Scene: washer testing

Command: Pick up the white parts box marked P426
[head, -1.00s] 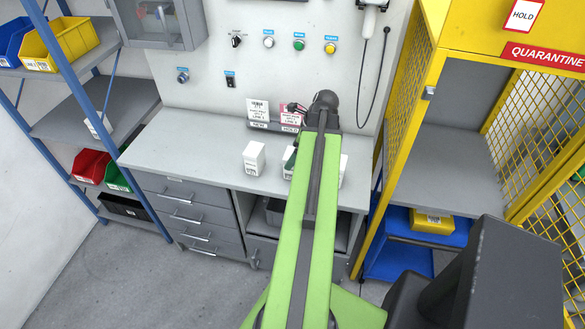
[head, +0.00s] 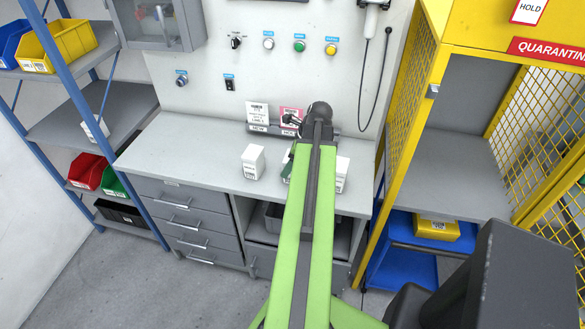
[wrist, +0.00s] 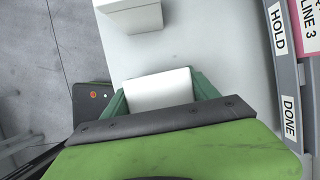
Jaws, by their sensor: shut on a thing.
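My gripper (wrist: 160,95) has its green fingers on either side of a white box (wrist: 160,88) and is shut on it. No marking shows on that box in the wrist view. In the head view my arm hides most of my gripper. A second white box (head: 253,162) stands upright on the grey bench to the left; it also shows at the top of the wrist view (wrist: 130,15). Another white box (head: 342,173) shows partly to the right of my arm. The labels are too small to read, so I cannot tell which box is P426.
The grey bench (head: 200,150) has clear room at its left. A labelled rack (head: 258,127) with HOLD and DONE slots stands along the back. A yellow quarantine cage (head: 410,110) is at the right, a blue-posted shelf (head: 70,80) at the left.

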